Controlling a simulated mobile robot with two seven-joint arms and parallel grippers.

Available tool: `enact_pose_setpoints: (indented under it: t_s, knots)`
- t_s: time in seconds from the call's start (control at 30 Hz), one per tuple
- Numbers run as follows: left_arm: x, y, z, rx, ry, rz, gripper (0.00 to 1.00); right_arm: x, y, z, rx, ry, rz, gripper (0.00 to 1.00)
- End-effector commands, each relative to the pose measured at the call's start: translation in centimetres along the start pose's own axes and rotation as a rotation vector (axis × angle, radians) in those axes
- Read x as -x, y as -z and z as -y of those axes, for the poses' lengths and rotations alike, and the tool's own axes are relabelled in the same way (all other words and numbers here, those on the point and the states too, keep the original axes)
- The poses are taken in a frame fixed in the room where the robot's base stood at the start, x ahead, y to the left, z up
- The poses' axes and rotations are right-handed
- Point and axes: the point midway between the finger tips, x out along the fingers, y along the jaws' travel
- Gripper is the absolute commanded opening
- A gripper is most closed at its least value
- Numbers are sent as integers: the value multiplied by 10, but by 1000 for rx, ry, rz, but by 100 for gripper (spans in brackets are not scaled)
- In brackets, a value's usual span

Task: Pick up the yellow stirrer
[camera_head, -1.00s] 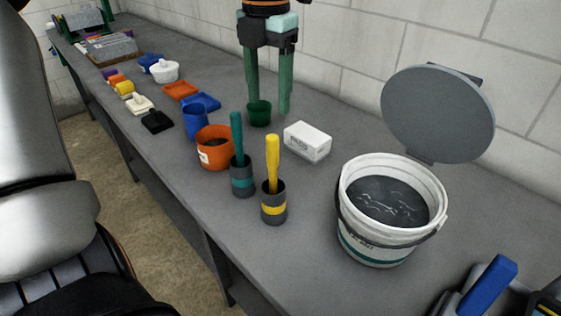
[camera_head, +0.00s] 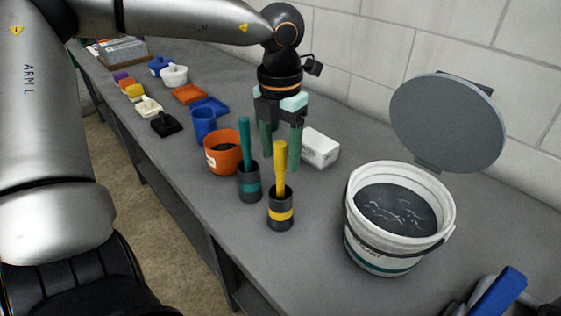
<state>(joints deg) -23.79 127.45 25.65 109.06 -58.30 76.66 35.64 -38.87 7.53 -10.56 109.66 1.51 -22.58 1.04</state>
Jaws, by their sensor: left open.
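The yellow stirrer (camera_head: 280,168) stands upright in a dark cup with a yellow band (camera_head: 281,214) on the grey bench. A teal stirrer (camera_head: 244,142) stands in a similar teal-banded cup (camera_head: 250,187) just to its left. My right gripper is not in view.
A white bucket (camera_head: 353,235) of dark material with a raised grey lid (camera_head: 447,120) stands to the right. An orange pot (camera_head: 222,163), a blue cup (camera_head: 203,125) and a white box (camera_head: 322,150) are near the gripper. Bare bench (camera_head: 315,275) lies in front.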

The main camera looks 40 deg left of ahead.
Motion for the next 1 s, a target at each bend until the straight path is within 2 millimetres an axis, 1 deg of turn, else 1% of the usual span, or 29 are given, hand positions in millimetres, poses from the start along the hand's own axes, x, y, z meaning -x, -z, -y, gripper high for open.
enact_pose_setpoints:
  t_s: [0.03,0.07,0.6,1.0]
  knots:
    - [0,0,0,0,0,0,65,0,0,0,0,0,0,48]
    - [0,0,0,0,0,0,61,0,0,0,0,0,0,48]
    - [1,0,0,0,0,1,0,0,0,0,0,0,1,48]
    - [1,0,0,0,0,1,0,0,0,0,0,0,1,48]
